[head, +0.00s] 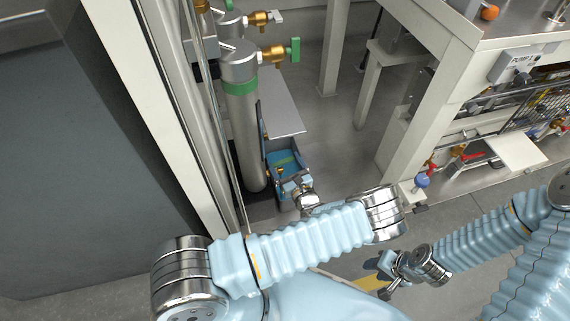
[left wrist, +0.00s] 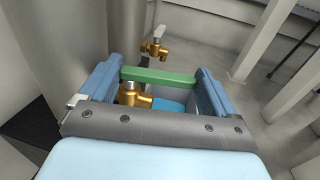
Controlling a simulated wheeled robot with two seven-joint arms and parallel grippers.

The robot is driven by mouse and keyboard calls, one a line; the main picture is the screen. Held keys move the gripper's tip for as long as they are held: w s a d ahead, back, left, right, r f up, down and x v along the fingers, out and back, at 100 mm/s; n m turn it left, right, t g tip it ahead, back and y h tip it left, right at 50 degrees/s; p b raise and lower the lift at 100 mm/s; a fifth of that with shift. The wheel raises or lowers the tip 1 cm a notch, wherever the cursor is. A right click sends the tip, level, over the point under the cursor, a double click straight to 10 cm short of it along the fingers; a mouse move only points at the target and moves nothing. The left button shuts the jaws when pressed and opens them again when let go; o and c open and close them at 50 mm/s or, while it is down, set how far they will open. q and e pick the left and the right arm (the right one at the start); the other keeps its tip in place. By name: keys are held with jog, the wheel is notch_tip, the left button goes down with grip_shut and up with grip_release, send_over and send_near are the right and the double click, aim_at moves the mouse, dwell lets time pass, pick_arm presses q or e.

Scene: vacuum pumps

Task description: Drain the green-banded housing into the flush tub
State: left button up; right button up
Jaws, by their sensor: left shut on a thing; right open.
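The green-banded housing (head: 240,125) is a tall steel cylinder standing upright at the left in the head view. At its top is a brass valve (head: 275,54) with a green handle. A blue tub (head: 299,164) sits low beside its foot. My left gripper (head: 287,180) is low at the tub. In the left wrist view its blue fingers are shut on a green lever (left wrist: 158,76), which spans between them. A brass drain valve (left wrist: 132,94) shows just below the lever, with the tub's blue inside (left wrist: 172,104) behind. I see no flow. My right gripper (head: 386,286) is open and empty.
A second housing with a white-handled brass valve (head: 262,18) stands behind; another brass valve (left wrist: 154,48) shows beyond the lever. A grey plate (head: 284,114) lies near the tub. A white frame post (head: 172,90) stands close left, a bench (head: 425,110) right. Floor between is clear.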

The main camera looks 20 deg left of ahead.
pick_arm(q)
jog(key=o, duration=1.2)
jog(key=shift+d, duration=0.1)
jog(key=v, duration=1.3)
jog(key=shift+s+d, duration=0.25)
jog(key=shift+d, duration=0.05)
